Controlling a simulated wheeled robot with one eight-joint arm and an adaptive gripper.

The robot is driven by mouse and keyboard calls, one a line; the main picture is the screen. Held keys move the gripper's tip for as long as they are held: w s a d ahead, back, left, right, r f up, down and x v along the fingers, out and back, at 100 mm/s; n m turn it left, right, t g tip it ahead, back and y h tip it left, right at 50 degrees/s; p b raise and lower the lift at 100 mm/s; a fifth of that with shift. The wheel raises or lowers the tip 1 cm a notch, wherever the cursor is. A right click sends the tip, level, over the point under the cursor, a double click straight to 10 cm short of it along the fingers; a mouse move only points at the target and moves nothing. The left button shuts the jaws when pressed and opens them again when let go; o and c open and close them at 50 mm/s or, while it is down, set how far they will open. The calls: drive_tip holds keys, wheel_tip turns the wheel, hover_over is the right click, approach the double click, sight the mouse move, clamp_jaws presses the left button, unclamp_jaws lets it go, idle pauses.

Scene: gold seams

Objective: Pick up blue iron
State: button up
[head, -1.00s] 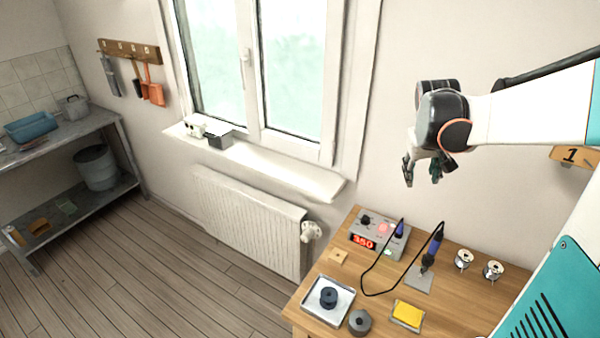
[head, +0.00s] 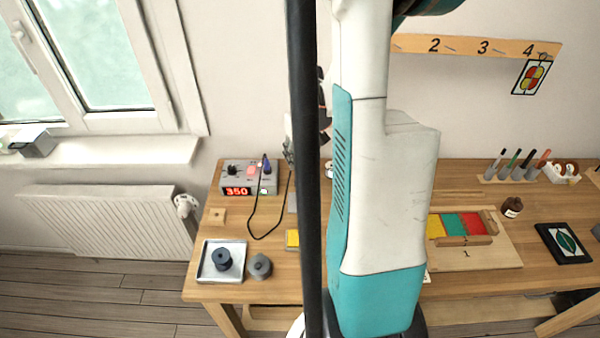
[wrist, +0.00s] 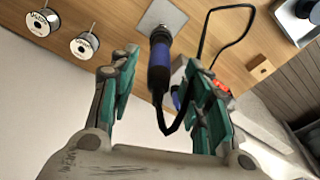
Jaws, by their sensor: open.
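The blue iron (wrist: 160,76) has a blue handle with dark ends and a black cord looping from it. In the wrist view it stands over a grey plate (wrist: 163,18) on the wooden bench. My gripper (wrist: 160,60) is open, and the handle appears between its two green-and-grey fingers, touching neither. How far the handle lies beyond the fingertips, I cannot tell. In the head view my arm and column hide the iron and most of my gripper. A smaller blue part (head: 267,166) shows at the grey station (head: 240,178) reading 350.
Two solder spools (wrist: 42,22) (wrist: 84,45) stand on the bench beside the iron.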

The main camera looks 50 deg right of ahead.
sight(300, 167)
drive_tip(key=shift+w+d+f+b, duration=0.15)
drive_tip(key=shift+f+b, duration=0.25)
drive_tip(key=shift+f, duration=1)
drive_tip(key=shift+w+f+b, duration=0.1)
drive_tip(key=shift+f+b, duration=0.25)
drive_tip(key=shift+f, duration=1)
clamp_jaws()
